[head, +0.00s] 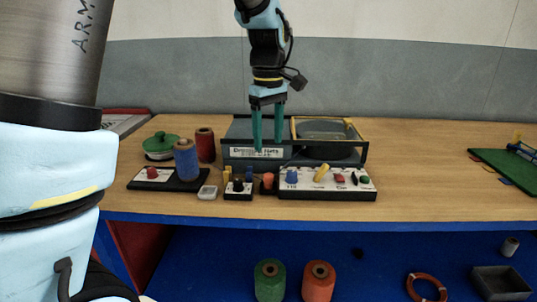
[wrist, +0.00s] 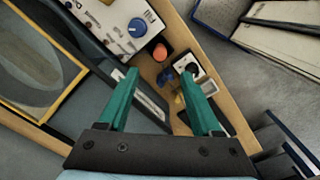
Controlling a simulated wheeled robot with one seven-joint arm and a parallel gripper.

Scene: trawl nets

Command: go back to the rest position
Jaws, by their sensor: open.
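My gripper (head: 267,143) hangs pointing down over the workbench (head: 430,150), in front of the grey tray-like unit (head: 236,131) with a white label. Its two green fingers are apart with nothing between them. In the wrist view the fingers of my gripper (wrist: 166,95) show spread, with the bench top and small parts below. A white control panel (head: 330,190) with several coloured knobs lies at the bench's front edge.
A blue spool (head: 186,160), a dark red spool (head: 205,145) and a green-lidded pot (head: 160,145) stand to the left. A green board (head: 505,165) lies far right. Green (head: 270,280) and orange (head: 318,280) spools sit below. The bench's right middle is clear.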

